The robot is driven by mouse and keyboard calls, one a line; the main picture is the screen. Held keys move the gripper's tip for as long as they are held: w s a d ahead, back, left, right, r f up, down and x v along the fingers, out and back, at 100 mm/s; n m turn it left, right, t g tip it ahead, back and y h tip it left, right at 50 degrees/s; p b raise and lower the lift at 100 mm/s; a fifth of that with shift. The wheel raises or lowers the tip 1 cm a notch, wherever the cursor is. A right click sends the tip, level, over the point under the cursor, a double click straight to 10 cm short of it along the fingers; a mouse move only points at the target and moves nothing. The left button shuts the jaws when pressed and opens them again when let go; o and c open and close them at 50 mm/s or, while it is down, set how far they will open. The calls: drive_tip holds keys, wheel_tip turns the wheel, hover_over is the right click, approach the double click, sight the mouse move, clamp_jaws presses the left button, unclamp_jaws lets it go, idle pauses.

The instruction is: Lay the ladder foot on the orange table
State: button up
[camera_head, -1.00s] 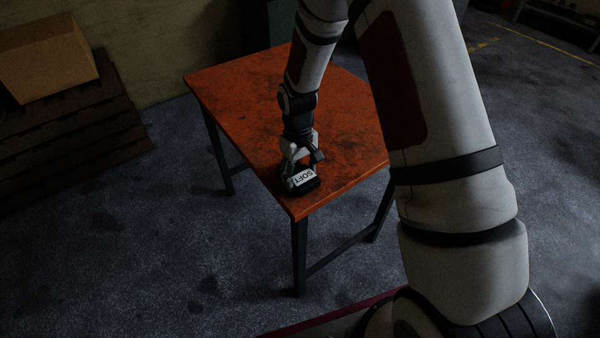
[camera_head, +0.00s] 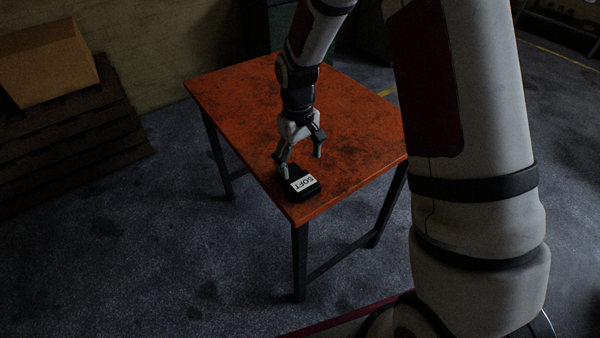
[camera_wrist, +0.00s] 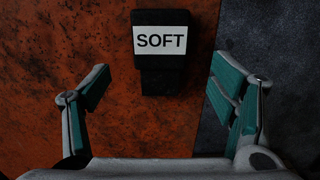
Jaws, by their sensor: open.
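The ladder foot (camera_head: 304,187) is a small black block with a white label reading "SOFT". It lies on the orange table (camera_head: 345,125) near its front corner. In the wrist view the ladder foot (camera_wrist: 160,62) rests on the orange surface (camera_wrist: 60,50), close to the table edge on the right. My gripper (camera_head: 301,166) is open and empty just above and behind the foot. In the wrist view its two fingers (camera_wrist: 160,88) are spread wide, one on each side, apart from the foot.
A cardboard box (camera_head: 45,65) sits on stacked dark pallets (camera_head: 75,130) at the left. Grey floor (camera_head: 150,250) surrounds the table. The rest of the tabletop is bare. A dark cabinet stands behind the table.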

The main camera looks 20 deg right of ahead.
wheel_tip(320, 180, up, 5)
wheel_tip(320, 180, up, 9)
drive_tip(key=t, duration=0.1)
hover_over(299, 178)
drive_tip(key=s+d, duration=0.1)
drive_tip(key=s, duration=0.4)
drive_tip(key=s+d+r+m+t, duration=0.1)
drive_tip(key=s+r+m+t, duration=0.1)
drive_tip(key=s+r, duration=0.45)
drive_tip(key=s+r+t, duration=0.1)
drive_tip(key=s+r, duration=0.1)
drive_tip(key=s, duration=0.5)
drive_tip(key=s+r+m+t, duration=0.1)
drive_tip(key=s+r, duration=0.2)
drive_tip(key=s, duration=0.4)
drive_tip(key=shift+s+d+m, duration=0.2)
drive_tip(key=shift+d+m, duration=0.1)
drive_tip(key=shift+d, duration=0.1)
